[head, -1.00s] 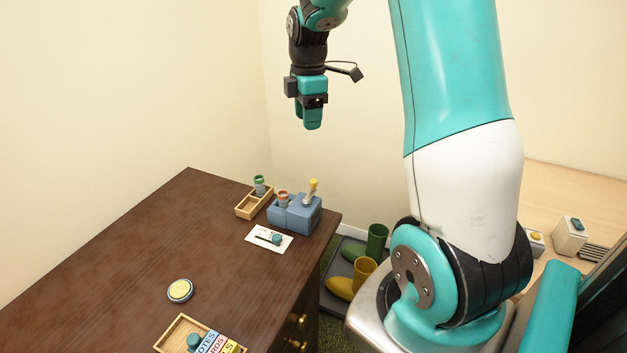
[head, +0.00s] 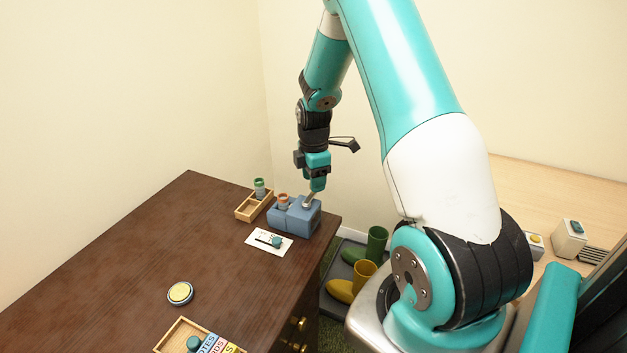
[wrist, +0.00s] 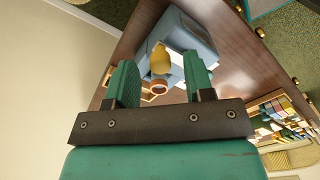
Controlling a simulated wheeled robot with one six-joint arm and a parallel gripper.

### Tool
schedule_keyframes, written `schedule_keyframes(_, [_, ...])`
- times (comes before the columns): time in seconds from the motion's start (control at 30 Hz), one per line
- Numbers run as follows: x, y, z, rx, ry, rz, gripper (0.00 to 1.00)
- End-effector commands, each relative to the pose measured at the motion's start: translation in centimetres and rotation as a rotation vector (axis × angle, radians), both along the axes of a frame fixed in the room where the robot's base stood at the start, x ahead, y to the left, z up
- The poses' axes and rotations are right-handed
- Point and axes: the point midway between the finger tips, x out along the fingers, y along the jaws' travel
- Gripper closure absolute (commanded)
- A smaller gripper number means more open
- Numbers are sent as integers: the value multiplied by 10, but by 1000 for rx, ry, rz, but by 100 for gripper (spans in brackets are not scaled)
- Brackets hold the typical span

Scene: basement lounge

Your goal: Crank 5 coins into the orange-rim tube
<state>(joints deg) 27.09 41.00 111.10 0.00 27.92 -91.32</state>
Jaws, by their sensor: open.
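The blue coin machine (head: 300,217) stands near the far right corner of the dark desk. The orange-rim tube (head: 283,201) stands upright at its left side, and its round rim also shows in the wrist view (wrist: 158,89). My gripper (head: 317,187) points down over the machine, at the crank. In the wrist view the crank's yellow knob (wrist: 160,60) lies between the two spread green fingers. My gripper is open; I cannot tell whether a finger touches the knob. In the head view my gripper hides the knob.
A wooden tray (head: 242,212) holds a green-rim tube (head: 259,185) left of the machine. A round yellow-topped disc (head: 180,292) and a card box (head: 163,344) are nearer. Boots stand on the floor at right.

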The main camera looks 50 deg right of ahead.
Motion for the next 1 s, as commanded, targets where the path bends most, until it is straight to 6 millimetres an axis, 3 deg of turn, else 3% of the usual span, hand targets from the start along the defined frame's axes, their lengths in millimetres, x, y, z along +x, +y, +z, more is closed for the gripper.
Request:
schedule_keyframes(0.4, [0,0,-8,0,-1,0,54])
schedule_keyframes(0.6, [0,0,-8,0,-1,0,100])
schedule_keyframes(1.0, [-3,-1,-7,0,0,-58,100])
